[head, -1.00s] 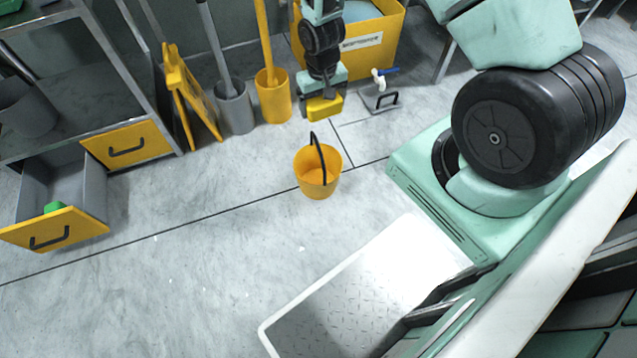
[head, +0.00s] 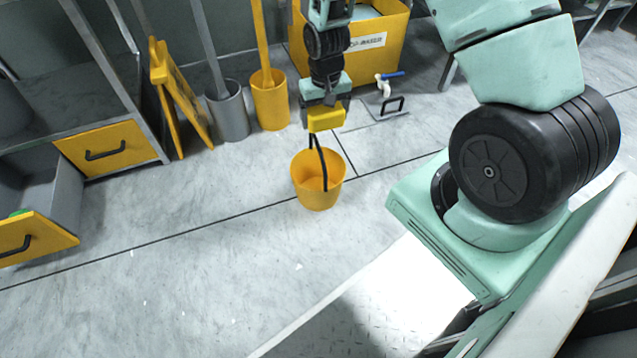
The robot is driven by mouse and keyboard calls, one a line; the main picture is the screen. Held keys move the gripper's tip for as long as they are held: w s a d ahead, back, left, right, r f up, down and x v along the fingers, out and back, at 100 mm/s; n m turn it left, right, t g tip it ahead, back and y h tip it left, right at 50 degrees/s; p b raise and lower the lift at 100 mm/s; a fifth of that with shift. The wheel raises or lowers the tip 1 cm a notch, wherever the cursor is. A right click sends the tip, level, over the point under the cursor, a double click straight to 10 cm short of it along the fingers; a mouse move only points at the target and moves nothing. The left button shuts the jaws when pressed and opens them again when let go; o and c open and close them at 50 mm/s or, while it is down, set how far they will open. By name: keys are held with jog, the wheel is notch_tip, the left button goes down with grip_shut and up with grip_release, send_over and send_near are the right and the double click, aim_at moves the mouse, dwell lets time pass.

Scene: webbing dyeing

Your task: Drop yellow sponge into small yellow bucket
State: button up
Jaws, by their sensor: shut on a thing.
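The yellow sponge (head: 325,119) is a small yellow block held at the lower end of my arm. My gripper (head: 325,105) is shut on it and points down. The small yellow bucket (head: 317,183) stands upright on the floor, with its black handle (head: 319,155) raised. In the picture the sponge appears just above the handle and the bucket's far rim. I cannot tell from this one view whether it is directly over the opening. The visible inside of the bucket shows no object.
A yellow tub (head: 385,40) stands behind my gripper, with a drain cover and tap (head: 385,100) on its right. A grey holder (head: 228,115) and a yellow holder (head: 270,103) stand left. A folding sign (head: 178,95) and an open drawer (head: 40,240) are farther left. Front floor is clear.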

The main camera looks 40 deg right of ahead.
jog(key=shift+f+b, duration=1.6)
jog(key=shift+f, duration=0.4)
jog(key=shift+r, duration=0.1)
jog(key=o, duration=0.7)
notch_tip(320, 180, up, 17)
jog(key=p, duration=0.8)
jog(key=shift+r, duration=0.2)
